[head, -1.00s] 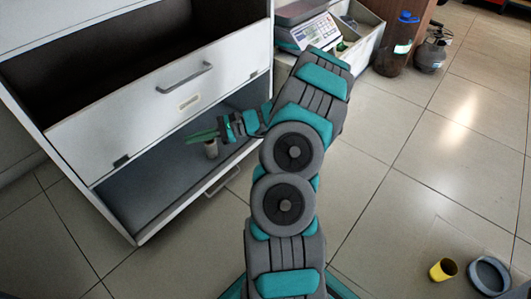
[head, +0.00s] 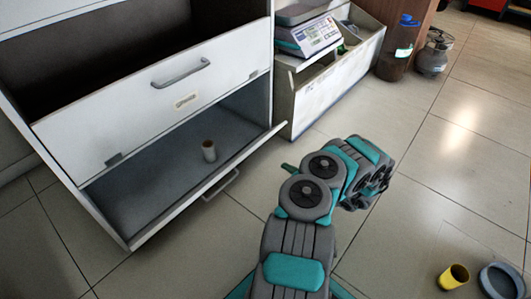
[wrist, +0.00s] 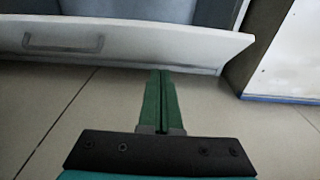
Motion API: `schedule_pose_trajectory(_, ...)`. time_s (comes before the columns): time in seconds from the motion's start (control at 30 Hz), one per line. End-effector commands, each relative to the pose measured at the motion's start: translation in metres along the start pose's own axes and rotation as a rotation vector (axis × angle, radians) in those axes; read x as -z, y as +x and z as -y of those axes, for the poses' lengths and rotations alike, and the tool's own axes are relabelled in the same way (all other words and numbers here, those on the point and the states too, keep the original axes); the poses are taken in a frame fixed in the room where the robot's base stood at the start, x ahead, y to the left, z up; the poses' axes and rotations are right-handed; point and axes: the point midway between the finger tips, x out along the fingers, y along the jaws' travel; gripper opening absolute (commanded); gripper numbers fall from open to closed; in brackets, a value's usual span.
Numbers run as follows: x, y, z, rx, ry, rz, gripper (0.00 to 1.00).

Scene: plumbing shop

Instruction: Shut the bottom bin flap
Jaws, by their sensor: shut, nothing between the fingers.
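The bottom bin flap (head: 215,186) is a white panel low on the cabinet, hanging open and tilted outward, with a grey bar handle (head: 221,184) on its outer face. The flap (wrist: 140,45) and its handle (wrist: 63,42) cross the top of the wrist view. My gripper (head: 288,167) is out in front of the flap, to its right in the head view, mostly hidden by my arm. In the wrist view its green fingers (wrist: 161,76) are together and empty, pointing toward the flap's lower part; contact cannot be judged.
A small cylinder (head: 209,150) stands inside the bottom bin. The upper flap (head: 160,100) above also hangs open. A low white box (head: 335,85) with a scale (head: 308,32) stands right of the cabinet. A yellow cup (head: 453,276) and grey ring (head: 499,281) lie at lower right.

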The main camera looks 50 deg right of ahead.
Motion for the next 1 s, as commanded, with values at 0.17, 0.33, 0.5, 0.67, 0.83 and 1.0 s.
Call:
schedule_pose_trajectory(0.17, 0.001, 0.034, -0.003, -0.008, 0.000, 0.000, 0.00)
schedule_pose_trajectory(0.33, 0.001, 0.068, -0.003, -0.007, 0.000, 0.001, 0.00)
schedule_pose_trajectory(0.5, -0.007, 0.095, -0.002, -0.004, 0.000, 0.004, 0.00)
schedule_pose_trajectory(0.67, -0.022, 0.108, -0.002, -0.005, -0.001, 0.002, 0.00)
schedule_pose_trajectory(0.83, -0.028, 0.115, -0.002, -0.004, -0.001, 0.001, 0.00)
schedule_pose_trajectory(1.0, -0.029, 0.116, -0.002, -0.003, 0.000, 0.000, 0.00)
